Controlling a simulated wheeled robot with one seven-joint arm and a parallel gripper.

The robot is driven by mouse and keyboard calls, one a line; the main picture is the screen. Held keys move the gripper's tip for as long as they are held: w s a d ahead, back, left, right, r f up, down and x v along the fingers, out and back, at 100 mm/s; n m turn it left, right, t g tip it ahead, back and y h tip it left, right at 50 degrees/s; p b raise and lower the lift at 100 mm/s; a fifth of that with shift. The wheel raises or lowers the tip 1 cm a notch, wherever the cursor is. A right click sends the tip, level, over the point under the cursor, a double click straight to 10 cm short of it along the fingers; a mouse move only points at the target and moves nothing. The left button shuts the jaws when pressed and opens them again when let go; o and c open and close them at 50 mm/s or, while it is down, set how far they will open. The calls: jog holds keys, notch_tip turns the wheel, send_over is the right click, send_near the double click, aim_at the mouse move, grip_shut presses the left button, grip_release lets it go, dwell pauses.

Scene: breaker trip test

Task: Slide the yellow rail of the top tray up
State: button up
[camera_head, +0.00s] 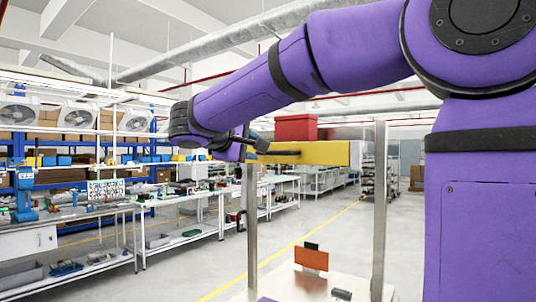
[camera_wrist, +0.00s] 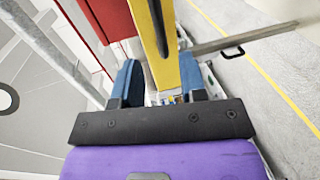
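The yellow rail (camera_head: 325,153) runs level between two upright metal posts in the head view, with a dark strip along its side. In the wrist view the yellow rail (camera_wrist: 172,45) runs up from between my fingers, with the dark strip on its face. My gripper (camera_head: 254,142) is at the left end of the rail. In the wrist view my gripper (camera_wrist: 158,72) has its two blue fingers apart, one on each side of the rail. A gap shows by the left finger; whether the right finger touches is unclear. No separate tray can be made out.
A red box (camera_head: 296,128) stands above and behind the rail. The metal posts (camera_head: 252,230) and (camera_head: 379,215) rise from a pale tabletop holding an orange plate (camera_head: 311,258). Shelves and benches (camera_head: 70,212) line the left. Open floor with a yellow line lies between.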

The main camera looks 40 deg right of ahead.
aim_at(268, 152)
jog(key=x, duration=0.8)
jog(key=shift+r, duration=0.1)
grip_shut()
